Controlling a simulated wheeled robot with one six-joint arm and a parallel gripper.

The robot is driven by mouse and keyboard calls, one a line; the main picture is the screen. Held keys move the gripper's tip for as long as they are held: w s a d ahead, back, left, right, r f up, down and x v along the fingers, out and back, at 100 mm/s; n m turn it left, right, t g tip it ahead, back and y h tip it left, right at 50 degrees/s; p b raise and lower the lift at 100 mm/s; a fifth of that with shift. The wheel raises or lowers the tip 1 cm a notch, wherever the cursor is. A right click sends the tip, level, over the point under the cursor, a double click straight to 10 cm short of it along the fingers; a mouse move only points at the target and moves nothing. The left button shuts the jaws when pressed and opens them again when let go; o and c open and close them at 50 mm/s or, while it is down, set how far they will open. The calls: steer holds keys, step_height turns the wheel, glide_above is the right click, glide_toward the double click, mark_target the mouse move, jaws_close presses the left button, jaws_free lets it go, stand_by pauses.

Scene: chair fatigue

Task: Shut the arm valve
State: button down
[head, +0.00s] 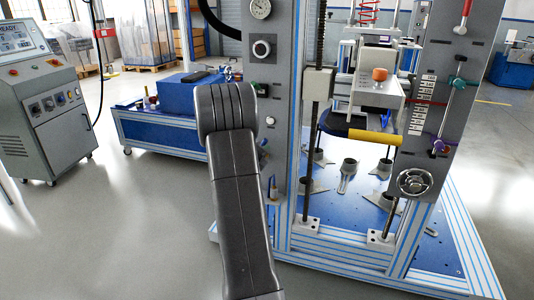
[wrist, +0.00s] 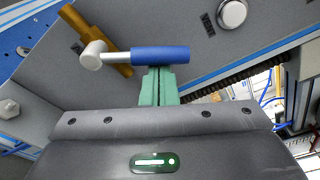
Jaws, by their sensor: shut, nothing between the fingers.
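A valve lever with a blue handle (wrist: 160,54) shows in the wrist view, with a silver-white round end (wrist: 92,55) at its left, in front of a grey panel. I take it for the arm valve; no readable label shows. My gripper (wrist: 158,70) is shut, with its green fingers together and nothing between them. Its tips are right at the underside of the blue handle in the picture; I cannot tell whether they touch.
An orange-brown bar (wrist: 118,64) lies behind the lever's left end. A round silver button (wrist: 232,13) sits on the panel. In the head view, the right grey column (head: 440,110) carries coloured levers and a handwheel (head: 414,182). A control cabinet (head: 40,95) stands left; floor between is clear.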

steer(key=a+n, duration=0.1)
steer(key=a+r+n, duration=0.1)
steer(key=n, duration=0.1)
steer(key=w+a+r+n+p, duration=0.1)
steer(key=shift+h, duration=0.3)
stand_by(0.4)
stand_by(0.3)
steer(key=d, duration=0.1)
steer(key=d+b, duration=0.2)
steer(key=d, duration=0.1)
steer(key=shift+s+f, duration=0.15)
steer(key=shift+s, duration=0.2)
steer(key=p+v, duration=0.1)
steer(key=v, duration=0.9)
steer(key=shift+p, duration=0.35)
steer(key=shift+w+f, duration=0.15)
